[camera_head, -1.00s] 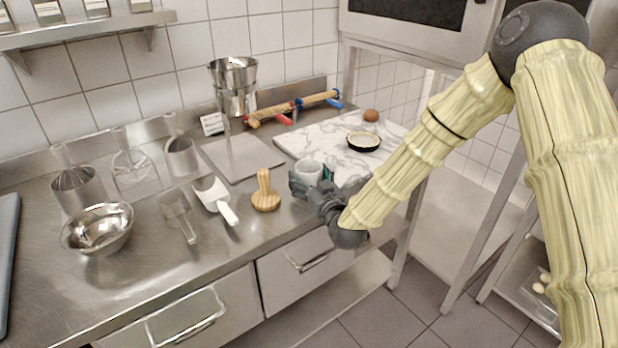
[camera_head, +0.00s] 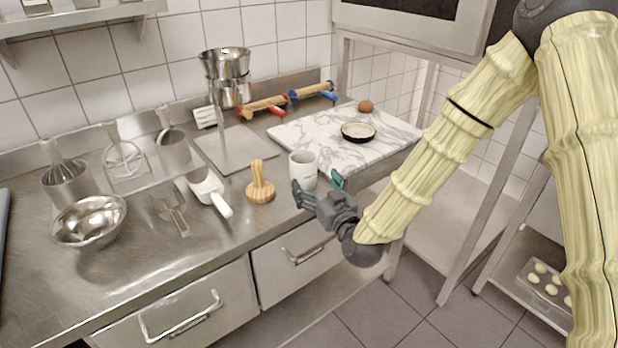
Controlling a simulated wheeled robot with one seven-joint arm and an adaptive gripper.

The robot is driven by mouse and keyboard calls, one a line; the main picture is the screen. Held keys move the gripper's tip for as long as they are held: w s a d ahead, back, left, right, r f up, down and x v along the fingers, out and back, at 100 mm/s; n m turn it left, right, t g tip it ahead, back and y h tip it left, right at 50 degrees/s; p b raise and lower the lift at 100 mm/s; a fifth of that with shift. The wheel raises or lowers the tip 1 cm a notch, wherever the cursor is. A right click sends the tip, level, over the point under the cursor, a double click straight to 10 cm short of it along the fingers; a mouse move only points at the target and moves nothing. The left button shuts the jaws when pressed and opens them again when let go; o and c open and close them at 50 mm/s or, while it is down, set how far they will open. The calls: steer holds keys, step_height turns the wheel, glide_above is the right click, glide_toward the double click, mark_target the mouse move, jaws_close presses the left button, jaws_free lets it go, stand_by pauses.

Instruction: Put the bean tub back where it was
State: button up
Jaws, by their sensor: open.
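The white tub (camera_head: 303,165), the only thing here that looks like the bean tub, stands upright on the steel counter near its front edge, by the marble slab's near left corner. Its contents cannot be made out. My gripper (camera_head: 316,183) is open, just in front and to the right of the tub. Its two fingers are spread, and the lower right of the tub is close to them. I cannot tell whether a finger touches it.
A wooden tool (camera_head: 260,186) stands left of the tub. The marble slab (camera_head: 390,150) behind bears a dark-rimmed dish (camera_head: 358,132) and a brown ball (camera_head: 365,107). A white scoop (camera_head: 210,192) and steel bowl (camera_head: 90,221) lie further left. A drawer front (camera_head: 300,255) is below.

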steer(key=shift+v, duration=1.8)
steer(key=s+d+f+m+g+h, duration=0.1)
steer(key=s+d+f+g, duration=0.15)
steer(key=s+f, duration=0.45)
steer(key=s+d+f+g+h, duration=0.1)
steer(key=s+d+f+g, duration=0.15)
steer(key=f, duration=0.75)
steer(key=s+d+f+m+g+h, duration=0.1)
steer(key=s+d+f+g, duration=0.2)
steer(key=f, duration=0.6)
steer(key=s+d+f+m+g+h, duration=0.1)
steer(key=s+d+f+g, duration=0.2)
steer(key=s, duration=0.6)
steer(key=s+d+f+m+g+h, duration=0.1)
steer(key=s+d+f+g, duration=0.1)
steer(key=s+f, duration=0.4)
steer(key=s+d+f+m+g+h, duration=0.1)
steer(key=s+d+f+g+h, duration=0.1)
steer(key=s, duration=1.1)
steer(key=d+f+g, duration=0.1)
steer(key=d+f, duration=0.1)
steer(key=d, duration=0.1)
steer(key=shift+f+g, duration=0.3)
steer(key=shift+f, duration=0.05)
steer(key=shift+r, duration=0.1)
